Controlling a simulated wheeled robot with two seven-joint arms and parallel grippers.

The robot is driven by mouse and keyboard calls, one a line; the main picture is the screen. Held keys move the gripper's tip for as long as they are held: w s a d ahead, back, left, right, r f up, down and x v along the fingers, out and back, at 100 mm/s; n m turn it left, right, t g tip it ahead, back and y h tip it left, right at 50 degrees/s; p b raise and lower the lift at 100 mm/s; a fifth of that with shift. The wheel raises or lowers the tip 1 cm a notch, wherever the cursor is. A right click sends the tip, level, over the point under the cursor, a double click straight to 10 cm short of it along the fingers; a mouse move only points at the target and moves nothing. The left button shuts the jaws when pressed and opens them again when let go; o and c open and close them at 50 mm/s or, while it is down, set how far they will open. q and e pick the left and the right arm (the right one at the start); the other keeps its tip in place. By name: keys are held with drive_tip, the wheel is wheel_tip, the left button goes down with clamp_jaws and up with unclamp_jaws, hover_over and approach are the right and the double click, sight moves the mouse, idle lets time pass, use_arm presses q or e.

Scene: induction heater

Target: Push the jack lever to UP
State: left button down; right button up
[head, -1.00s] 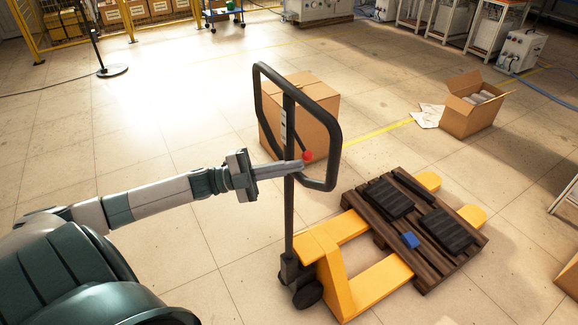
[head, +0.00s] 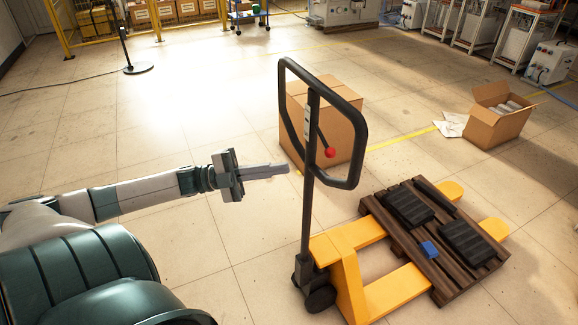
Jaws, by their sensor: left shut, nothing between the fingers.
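The yellow pallet jack (head: 349,272) stands at the right with its dark loop handle (head: 361,140) upright. The jack lever is a thin dark rod with a red ball knob (head: 330,152) inside the handle loop, its knob end slanting down to the right. I cannot read any position mark on the handle post. My left gripper (head: 287,169) is shut and empty, pointing right, just left of the handle post and apart from it. The red knob is beyond the post from the fingertips. My right gripper is not in view.
A closed carton (head: 345,143) stands behind the handle. An open carton (head: 492,125) is at the far right. The floor left of the jack is clear.

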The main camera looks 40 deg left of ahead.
use_arm(q)
drive_tip(key=shift+s+a+f, duration=0.1)
drive_tip(key=shift+s+a, duration=0.35)
drive_tip(key=shift+a, duration=0.05)
idle(0.4)
